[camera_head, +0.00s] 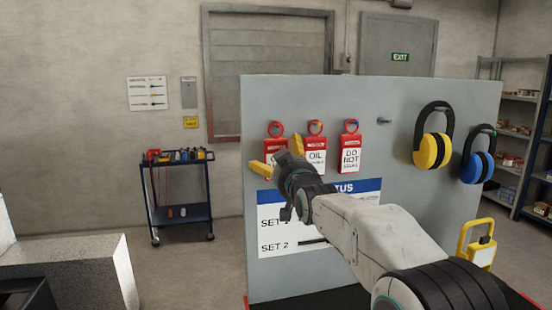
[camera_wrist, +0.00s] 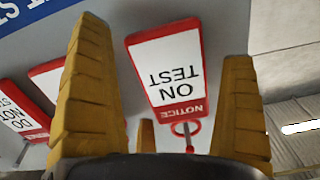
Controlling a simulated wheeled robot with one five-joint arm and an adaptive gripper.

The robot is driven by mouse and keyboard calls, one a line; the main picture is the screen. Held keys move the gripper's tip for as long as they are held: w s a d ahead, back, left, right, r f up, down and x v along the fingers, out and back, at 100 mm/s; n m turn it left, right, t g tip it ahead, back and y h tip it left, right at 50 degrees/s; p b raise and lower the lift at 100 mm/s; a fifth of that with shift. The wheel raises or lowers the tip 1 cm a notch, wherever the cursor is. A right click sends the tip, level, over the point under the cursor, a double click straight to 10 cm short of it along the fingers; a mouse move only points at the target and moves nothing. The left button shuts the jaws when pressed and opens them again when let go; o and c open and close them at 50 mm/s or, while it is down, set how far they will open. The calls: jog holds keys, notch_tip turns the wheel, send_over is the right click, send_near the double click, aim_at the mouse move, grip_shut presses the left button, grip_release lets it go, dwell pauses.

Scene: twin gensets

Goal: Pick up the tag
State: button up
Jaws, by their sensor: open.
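Three red-and-white tags hang in a row on the grey board. The leftmost tag (camera_head: 277,130) is partly hidden behind my gripper (camera_head: 281,158). In the wrist view this tag (camera_wrist: 168,65) reads "NOTICE ON TEST", upside down, with a red ring (camera_wrist: 186,128) at its lower end. The tag lies between my yellow fingers (camera_wrist: 164,45) in that view, and they are spread and hold nothing. The middle tag (camera_head: 316,157) reads "OIL", and the right tag (camera_head: 351,158) reads "DO NOT START". I cannot tell the exact gap between fingers and tag.
The grey board (camera_head: 400,240) carries a status sign (camera_head: 275,240), an empty peg (camera_head: 384,121), yellow earmuffs (camera_head: 432,150) and blue earmuffs (camera_head: 478,166). A yellow lantern-like item (camera_head: 480,250) is at its lower right. A blue cart (camera_head: 180,213) stands behind, left.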

jog(key=shift+c, duration=0.5)
jog(key=c, duration=0.9)
jog(key=shift+o, duration=0.2)
jog(key=shift+r, duration=0.1)
jog(key=shift+r, duration=0.5)
jog(key=s+d+b, duration=0.1)
jog(key=s+b, duration=0.1)
jog(key=s, duration=0.6)
jog(key=s+d+b, duration=0.2)
jog(key=s+b, duration=0.1)
jog(key=s, duration=0.6)
jog(key=shift+s+d+r, duration=0.15)
jog(key=shift+s+d, duration=0.15)
jog(key=shift+r, duration=0.7)
